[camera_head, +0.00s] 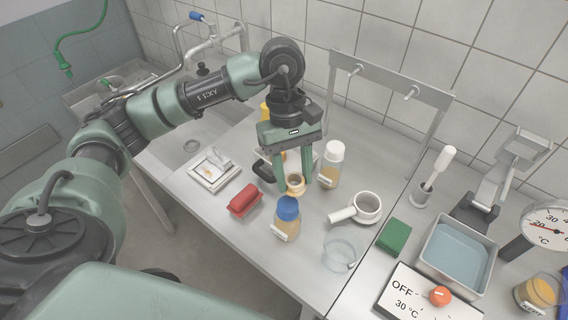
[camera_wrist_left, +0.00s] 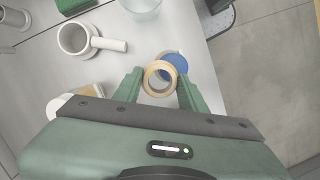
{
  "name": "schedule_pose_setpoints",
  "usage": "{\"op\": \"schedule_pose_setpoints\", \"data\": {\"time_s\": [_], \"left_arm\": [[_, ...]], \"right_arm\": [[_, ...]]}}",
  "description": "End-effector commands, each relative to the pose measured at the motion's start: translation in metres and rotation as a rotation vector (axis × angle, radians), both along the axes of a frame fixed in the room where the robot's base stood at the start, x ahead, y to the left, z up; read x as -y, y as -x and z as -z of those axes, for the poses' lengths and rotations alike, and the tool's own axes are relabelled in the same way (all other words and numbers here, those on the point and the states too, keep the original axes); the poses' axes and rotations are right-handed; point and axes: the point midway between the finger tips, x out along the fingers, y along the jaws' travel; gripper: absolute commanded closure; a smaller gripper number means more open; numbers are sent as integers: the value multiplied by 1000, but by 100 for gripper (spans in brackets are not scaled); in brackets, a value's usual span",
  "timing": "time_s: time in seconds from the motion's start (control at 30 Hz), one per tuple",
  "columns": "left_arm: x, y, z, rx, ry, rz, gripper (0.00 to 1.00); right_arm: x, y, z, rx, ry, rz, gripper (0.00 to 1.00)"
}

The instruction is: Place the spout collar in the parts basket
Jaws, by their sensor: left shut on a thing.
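The spout collar, a tan ring (camera_head: 295,189), is between the fingers of my left gripper (camera_head: 293,180). In the left wrist view the collar (camera_wrist_left: 150,86) sits between the two green fingertips (camera_wrist_left: 160,84), with its opening facing the camera. The gripper is shut on it, above the steel worktop. A blue-capped bottle (camera_head: 287,222) stands just in front of the collar; its blue cap (camera_wrist_left: 177,63) shows behind the ring in the wrist view. I cannot clearly pick out the parts basket in either view. My right gripper is not in view.
A white-capped bottle (camera_head: 332,168) stands right of the gripper and a red block (camera_head: 244,202) left. A white handled cup (camera_head: 366,207), glass dish (camera_head: 339,256) and green sponge (camera_head: 394,236) lie to the right. A square white tray (camera_head: 202,182) sits farther left.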

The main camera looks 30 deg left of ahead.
Motion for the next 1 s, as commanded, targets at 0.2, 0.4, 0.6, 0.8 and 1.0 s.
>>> {"op": "schedule_pose_setpoints", "data": {"time_s": [0.2, 0.4, 0.6, 0.8, 1.0], "left_arm": [[-10, -25, -3, 2, 1, -465, 97], [-20, -49, -9, 3, 2, -927, 97], [-29, -71, -15, 3, 2, -1362, 97], [-39, -92, -22, 4, 3, -1793, 97], [-50, -112, -31, 3, 2, -2240, 97]], "right_arm": [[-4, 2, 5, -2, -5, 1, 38], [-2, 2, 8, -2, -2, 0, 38], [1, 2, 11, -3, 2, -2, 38], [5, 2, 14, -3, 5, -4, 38], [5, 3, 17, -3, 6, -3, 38]]}}
